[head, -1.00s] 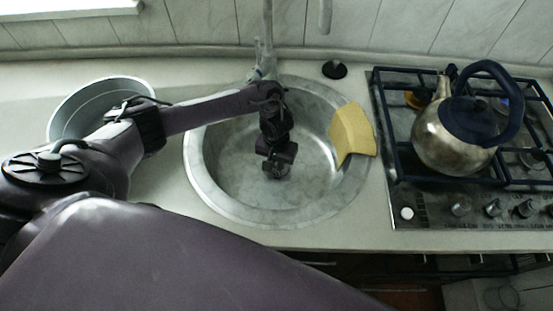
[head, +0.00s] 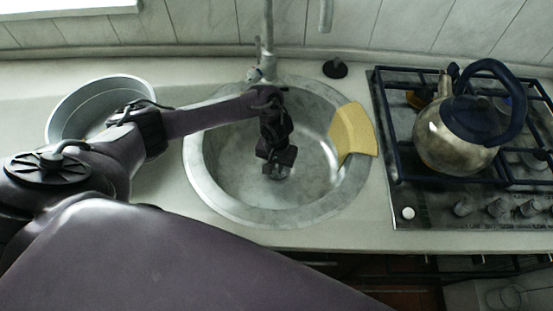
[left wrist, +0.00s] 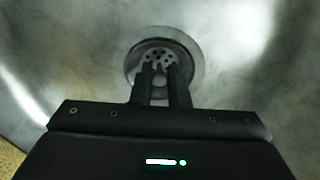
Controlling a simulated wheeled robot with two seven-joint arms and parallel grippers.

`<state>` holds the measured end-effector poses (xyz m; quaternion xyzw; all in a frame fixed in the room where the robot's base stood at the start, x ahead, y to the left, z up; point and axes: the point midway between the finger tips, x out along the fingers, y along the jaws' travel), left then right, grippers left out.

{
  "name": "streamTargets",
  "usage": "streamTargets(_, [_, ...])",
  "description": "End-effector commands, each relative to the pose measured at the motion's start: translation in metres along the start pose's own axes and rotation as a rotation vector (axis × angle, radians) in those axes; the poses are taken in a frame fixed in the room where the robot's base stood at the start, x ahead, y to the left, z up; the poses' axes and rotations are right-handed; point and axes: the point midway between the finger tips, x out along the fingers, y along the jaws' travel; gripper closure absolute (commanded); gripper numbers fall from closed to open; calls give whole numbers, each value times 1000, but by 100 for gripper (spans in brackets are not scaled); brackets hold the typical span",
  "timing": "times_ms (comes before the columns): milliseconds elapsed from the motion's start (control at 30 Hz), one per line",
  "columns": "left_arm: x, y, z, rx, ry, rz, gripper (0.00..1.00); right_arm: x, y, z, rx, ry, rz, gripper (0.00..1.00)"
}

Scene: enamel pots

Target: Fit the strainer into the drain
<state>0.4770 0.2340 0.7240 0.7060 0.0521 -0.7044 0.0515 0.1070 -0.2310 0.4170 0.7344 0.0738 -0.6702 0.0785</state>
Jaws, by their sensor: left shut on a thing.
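My left gripper (head: 278,174) reaches down into the round metal sink (head: 213,170). In the left wrist view its two fingers (left wrist: 160,77) are close together and shut on the strainer (left wrist: 157,54), a small round disc with dark holes. The strainer shows just beyond the fingertips, within the outline of the drain's round rim (left wrist: 193,50). I cannot tell whether it is seated or held slightly above the drain. In the head view the gripper hides the strainer and drain. My right gripper is not in view.
A yellow cloth or sponge (head: 353,133) lies over the sink's right rim. The faucet (head: 266,45) stands behind the sink, with a small black object (head: 335,68) nearby. A metal basin (head: 75,103) is at left; a kettle (head: 450,140) stands on the stove (head: 425,205) at right.

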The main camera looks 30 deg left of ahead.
Motion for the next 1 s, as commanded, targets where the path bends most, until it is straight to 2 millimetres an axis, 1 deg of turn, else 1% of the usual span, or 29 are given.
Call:
streamTargets(167, [1,0,0,0,0,0,100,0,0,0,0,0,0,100])
streamTargets(567, [11,1,0,0,0,0,100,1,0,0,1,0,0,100])
streamTargets(800, [12,1,0,0,0,0,100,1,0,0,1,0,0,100])
streamTargets(833, [12,1,0,0,0,0,83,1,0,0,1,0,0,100])
streamTargets(1000, [12,1,0,0,0,0,61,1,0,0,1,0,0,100])
